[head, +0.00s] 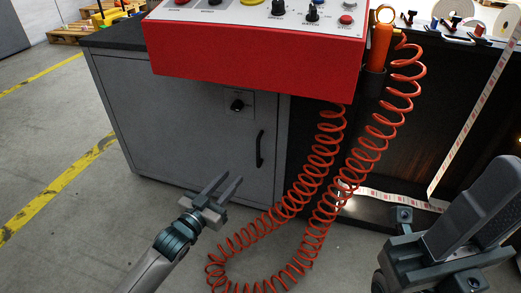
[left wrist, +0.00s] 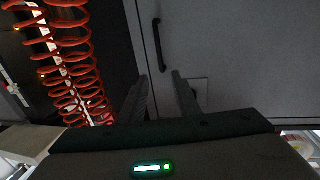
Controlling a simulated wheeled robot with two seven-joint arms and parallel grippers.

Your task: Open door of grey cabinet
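The grey cabinet (head: 170,105) stands below a dark top, with its door shut. The door has a black vertical handle (head: 260,149) near its right edge and a black round knob (head: 237,105) on a plate higher up. In the left wrist view the handle (left wrist: 160,45) shows beyond the fingers. My left gripper (head: 226,184) is open and empty, in front of the door, to the left of and below the handle in the head view, apart from it. My right gripper (head: 405,215) is at the lower right, partly hidden by its own arm; its fingers are unclear.
A red control box (head: 255,60) with knobs and buttons juts out above the door. An orange coiled hose (head: 318,165) hangs just right of the handle and loops low in front. A label strip (head: 470,125) runs at the right. Floor on the left is clear.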

